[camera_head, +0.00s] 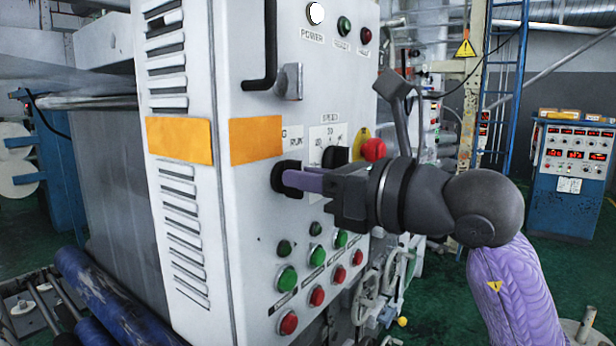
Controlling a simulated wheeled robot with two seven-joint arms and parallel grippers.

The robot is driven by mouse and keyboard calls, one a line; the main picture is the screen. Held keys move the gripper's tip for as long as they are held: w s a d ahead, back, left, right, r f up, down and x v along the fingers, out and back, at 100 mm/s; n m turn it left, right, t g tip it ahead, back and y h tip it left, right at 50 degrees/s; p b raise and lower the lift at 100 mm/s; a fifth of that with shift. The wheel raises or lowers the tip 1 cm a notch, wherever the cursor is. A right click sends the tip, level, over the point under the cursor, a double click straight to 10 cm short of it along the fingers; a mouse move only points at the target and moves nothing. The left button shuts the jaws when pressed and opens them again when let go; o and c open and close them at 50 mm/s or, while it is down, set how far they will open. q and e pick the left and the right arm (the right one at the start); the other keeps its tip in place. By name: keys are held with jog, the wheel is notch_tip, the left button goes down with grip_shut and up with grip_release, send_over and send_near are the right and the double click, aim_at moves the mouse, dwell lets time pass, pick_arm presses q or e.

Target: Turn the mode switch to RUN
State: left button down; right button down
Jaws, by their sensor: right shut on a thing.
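The mode switch (280,174) is a black rotary knob on the front of the white control cabinet, below a label of which RUN can be read. My right gripper (296,179) comes in from the right and its purple fingers are shut on the switch. The fingers hide much of the knob, so I cannot tell which position it points to. My left gripper is not in view.
A black speed knob (335,157) and a red emergency button (373,149) sit close to my right gripper. Green and red push buttons (288,278) are below. A black cabinet handle (268,50) is above. A blue console (571,180) stands far right.

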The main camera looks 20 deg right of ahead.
jog(key=shift+w+d+m+b, duration=0.1)
jog(key=shift+m+b, duration=0.45)
jog(key=shift+m, duration=3.75)
jog(key=c, duration=0.7)
grip_release()
